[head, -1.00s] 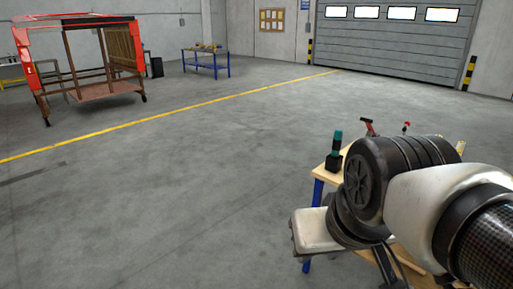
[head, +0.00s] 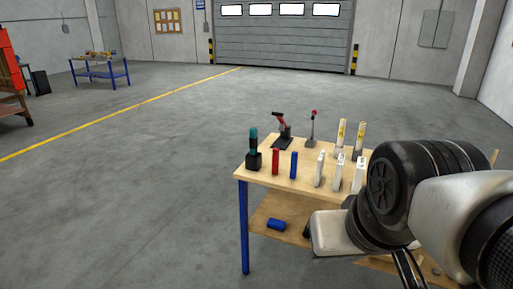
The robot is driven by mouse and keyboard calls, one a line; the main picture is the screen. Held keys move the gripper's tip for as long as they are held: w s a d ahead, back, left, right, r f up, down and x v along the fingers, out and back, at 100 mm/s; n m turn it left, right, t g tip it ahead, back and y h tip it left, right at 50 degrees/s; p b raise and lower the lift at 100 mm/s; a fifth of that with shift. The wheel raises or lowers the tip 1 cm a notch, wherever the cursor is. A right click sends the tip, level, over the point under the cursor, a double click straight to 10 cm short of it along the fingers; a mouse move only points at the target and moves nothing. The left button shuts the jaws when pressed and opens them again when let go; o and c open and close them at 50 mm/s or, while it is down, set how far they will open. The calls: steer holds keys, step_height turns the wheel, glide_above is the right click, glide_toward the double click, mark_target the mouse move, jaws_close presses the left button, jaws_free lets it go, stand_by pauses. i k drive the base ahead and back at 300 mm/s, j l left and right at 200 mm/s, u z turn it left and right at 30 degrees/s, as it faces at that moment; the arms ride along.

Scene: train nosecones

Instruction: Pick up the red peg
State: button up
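The red peg (head: 276,161) stands upright on the wooden tabletop (head: 262,178), near its front left corner. It is between a black holder with a teal-topped tool (head: 254,150) and a blue peg (head: 293,164). My gripper (head: 408,272) shows only in part at the bottom, right of the red peg and apart from it. My arm hides most of it, and whether its fingers are open cannot be told.
Several white blocks (head: 320,169) stand right of the blue peg. Red-handled clamps (head: 284,130) are behind. A blue item (head: 277,224) lies on the lower shelf (head: 262,213). My arm covers the table's right side. The floor left of the table is clear.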

mark_target(276, 151)
steer(key=i+l, duration=0.15)
steer(key=i, duration=0.35)
steer(key=i+l+u, duration=0.15)
steer(key=i, duration=0.35)
steer(key=i+l, duration=0.15)
steer(key=i, duration=0.4)
steer(key=i+l+u, duration=0.15)
steer(key=i, duration=0.35)
